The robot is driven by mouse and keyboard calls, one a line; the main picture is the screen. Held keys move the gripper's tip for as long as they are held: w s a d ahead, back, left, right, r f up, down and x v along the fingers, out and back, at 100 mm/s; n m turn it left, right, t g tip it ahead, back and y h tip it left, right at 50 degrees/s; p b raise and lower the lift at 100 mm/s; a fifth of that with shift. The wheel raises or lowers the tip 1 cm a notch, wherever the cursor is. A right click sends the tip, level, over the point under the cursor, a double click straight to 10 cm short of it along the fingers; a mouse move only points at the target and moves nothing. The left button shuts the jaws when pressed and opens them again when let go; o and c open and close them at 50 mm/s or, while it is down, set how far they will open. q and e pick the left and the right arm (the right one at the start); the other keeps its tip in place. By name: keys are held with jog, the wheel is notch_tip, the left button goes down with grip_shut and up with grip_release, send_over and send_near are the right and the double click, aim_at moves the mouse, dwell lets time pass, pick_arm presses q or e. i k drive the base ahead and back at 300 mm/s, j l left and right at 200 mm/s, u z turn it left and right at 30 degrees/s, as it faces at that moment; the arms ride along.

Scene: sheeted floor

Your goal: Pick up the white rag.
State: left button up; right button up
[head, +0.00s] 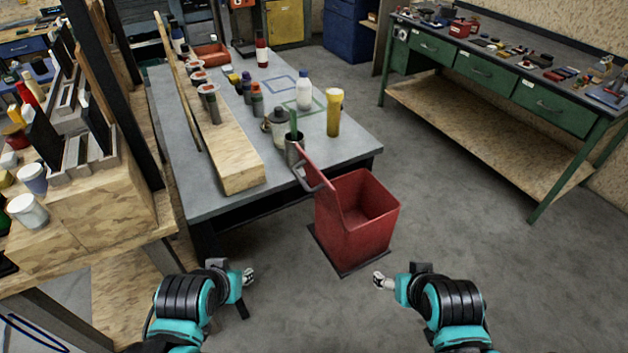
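I cannot make out a white rag anywhere in the head view. My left gripper (248,277) is at the lower left, above the floor in front of the grey table. My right gripper (380,281) is at the lower right, in front of the red bin. Both point inward toward each other with a wide gap between them. Both are small and seen from above, so their finger opening is unclear. I see nothing held in either one.
A red bin (370,230) stands on the floor ahead. The grey table (340,148) behind it carries bottles, a metal cup and a wooden beam (228,155). A wooden shelf (95,220) is at left, a green workbench (490,115) at right.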

aim_at(226, 71)
jog(key=i+l+z, duration=0.25)
jog(key=l, duration=0.2)
jog(key=i+l+z, duration=0.2)
jog(key=l, duration=0.25)
jog(key=i+l+z, duration=0.25)
jog(key=l, duration=0.15)
jog(key=i+l, duration=0.25)
jog(key=i, duration=0.15)
jog(key=i+l+z, duration=0.1)
jog(key=i+l, duration=0.15)
jog(key=i, duration=0.2)
jog(key=i+l, duration=0.25)
jog(key=i, duration=0.15)
jog(key=i+l+z, duration=0.1)
jog(key=i, duration=0.35)
jog(key=i+j+u, duration=0.2)
jog(key=i+u, duration=0.2)
jog(key=i, duration=0.15)
jog(key=i+u, duration=0.45)
jog(key=i+l+u, duration=0.1)
jog(key=i+u, duration=0.3)
jog(key=i, duration=0.2)
jog(key=i+l+u, duration=0.3)
jog(key=i+u, duration=0.15)
jog(key=i+j+u, duration=0.1)
jog(key=i+u, duration=0.3)
jog(key=i, duration=0.4)
jog(key=i+l+u, duration=0.15)
jog(key=i+u, duration=0.25)
jog(key=i, duration=0.45)
